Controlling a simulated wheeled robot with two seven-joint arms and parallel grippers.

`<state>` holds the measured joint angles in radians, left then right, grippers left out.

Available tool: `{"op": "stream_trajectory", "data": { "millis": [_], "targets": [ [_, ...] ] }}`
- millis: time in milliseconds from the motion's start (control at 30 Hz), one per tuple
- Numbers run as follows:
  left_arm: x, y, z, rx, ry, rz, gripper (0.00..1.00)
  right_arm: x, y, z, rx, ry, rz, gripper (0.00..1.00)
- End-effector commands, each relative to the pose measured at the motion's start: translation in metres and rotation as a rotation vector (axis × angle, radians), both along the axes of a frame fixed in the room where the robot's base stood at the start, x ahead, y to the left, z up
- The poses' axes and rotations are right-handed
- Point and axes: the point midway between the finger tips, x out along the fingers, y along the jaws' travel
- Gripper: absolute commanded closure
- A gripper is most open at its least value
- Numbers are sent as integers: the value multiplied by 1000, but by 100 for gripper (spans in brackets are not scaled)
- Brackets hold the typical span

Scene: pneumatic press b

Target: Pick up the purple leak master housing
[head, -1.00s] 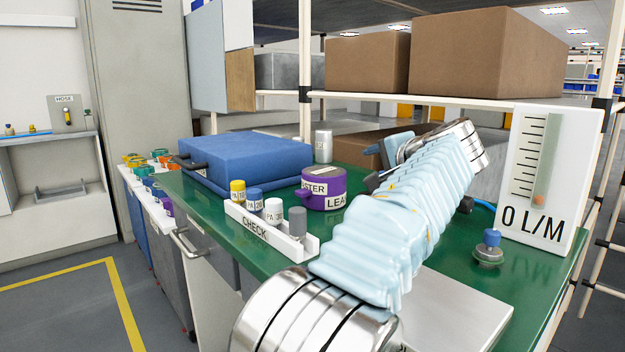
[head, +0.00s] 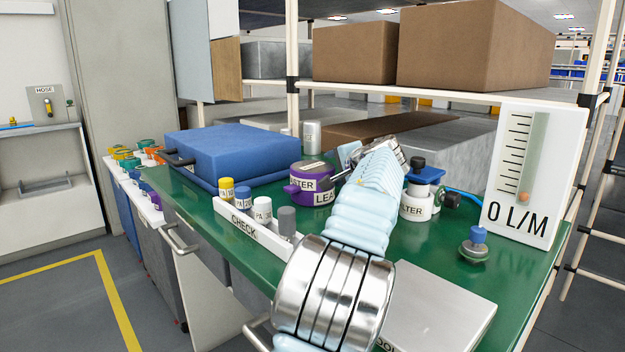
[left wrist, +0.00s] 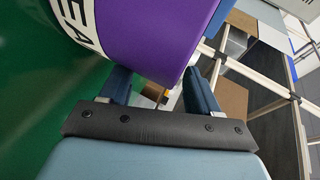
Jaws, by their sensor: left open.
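The purple leak master housing (head: 301,188), a short cylinder with a white label, a lighter top and a purple side lug, stands upright on the green bench. In the left wrist view the housing (left wrist: 150,35) fills the upper middle, very close to the fingertips. My left gripper (head: 341,177) is just right of the housing in the head view, at the end of the pale blue sleeved arm. In the left wrist view my left gripper (left wrist: 158,82) shows two dark blue fingers apart and holding nothing. Whether a finger touches the housing I cannot tell. My right gripper is not in view.
A white CHECK rack (head: 247,225) with several capped vials stands in front of the housing. A blue case (head: 232,155) lies behind left. A silver cylinder (head: 311,135) stands behind. A white filter unit (head: 415,203) and flow meter (head: 528,175) stand right.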

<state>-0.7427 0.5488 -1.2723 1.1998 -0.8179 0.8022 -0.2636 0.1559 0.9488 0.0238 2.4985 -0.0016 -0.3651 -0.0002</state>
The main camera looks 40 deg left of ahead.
Motion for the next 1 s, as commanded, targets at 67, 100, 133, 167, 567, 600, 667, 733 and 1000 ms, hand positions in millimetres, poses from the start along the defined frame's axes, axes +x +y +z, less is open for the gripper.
{"op": "stream_trajectory", "data": {
  "millis": [67,100,133,167,567,600,667,733,1000],
  "targets": [
    [1,2,-1,0,0,-1,38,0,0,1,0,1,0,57],
    [2,2,-1,0,0,-1,38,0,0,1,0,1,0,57],
    [2,2,-2,0,-1,-2,38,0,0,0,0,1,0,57],
    [2,2,-2,0,-1,-2,38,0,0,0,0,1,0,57],
    [1,2,-2,-1,0,0,87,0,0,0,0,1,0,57],
    [1,2,-2,-1,0,0,94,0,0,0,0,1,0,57],
    [1,2,-2,-1,0,0,100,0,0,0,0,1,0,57],
    [1,2,-2,-1,0,-1,100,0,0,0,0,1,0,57],
    [1,2,0,2,-1,-2,100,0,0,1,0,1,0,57]
  ]
}}
